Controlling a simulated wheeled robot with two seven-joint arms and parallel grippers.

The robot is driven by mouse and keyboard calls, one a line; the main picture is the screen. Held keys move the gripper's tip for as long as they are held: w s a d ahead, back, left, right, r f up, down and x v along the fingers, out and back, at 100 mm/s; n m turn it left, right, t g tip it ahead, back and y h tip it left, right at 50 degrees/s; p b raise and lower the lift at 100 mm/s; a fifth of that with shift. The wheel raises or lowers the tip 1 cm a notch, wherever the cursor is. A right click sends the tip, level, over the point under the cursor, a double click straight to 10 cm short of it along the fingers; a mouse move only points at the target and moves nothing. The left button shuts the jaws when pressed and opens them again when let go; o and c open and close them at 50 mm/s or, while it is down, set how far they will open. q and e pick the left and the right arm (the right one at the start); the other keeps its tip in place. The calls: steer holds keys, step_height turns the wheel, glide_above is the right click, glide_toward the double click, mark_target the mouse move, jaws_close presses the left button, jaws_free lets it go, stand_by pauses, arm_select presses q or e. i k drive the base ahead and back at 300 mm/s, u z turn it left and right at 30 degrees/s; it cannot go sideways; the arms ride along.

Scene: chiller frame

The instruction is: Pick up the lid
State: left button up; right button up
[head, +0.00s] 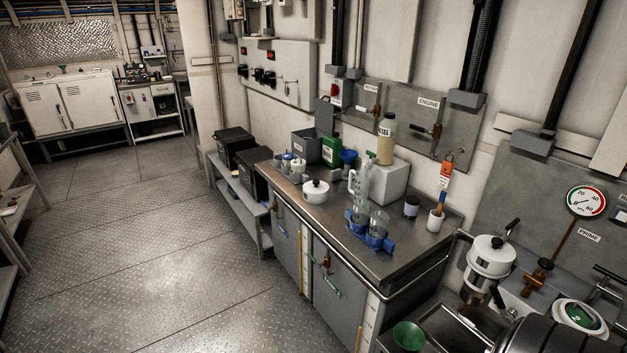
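Two things with lids show in the head view. A small white pot with a white lid (316,185) and a dark knob stands on the steel workbench (405,252), left of the middle. A larger white canister (488,268) at the right has a white lid (494,244) with a small dark knob on top. Both lids appear to sit on their vessels. I cannot tell which lid the task names. Neither of my grippers is in view.
The bench holds a blue rack (368,238) with glassware, a brush in a white cup (436,220), a bottle (386,140) on a white box (380,181), and a green can (331,151). A green funnel (408,335) is at the bottom. The floor (170,255) at left is clear.

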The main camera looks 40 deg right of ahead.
mark_target(315, 191)
steer(key=z, duration=0.45)
steer(key=i, duration=1.1)
steer(key=z, duration=1.55)
steer(key=i, duration=0.6)
steer(key=z, duration=0.55)
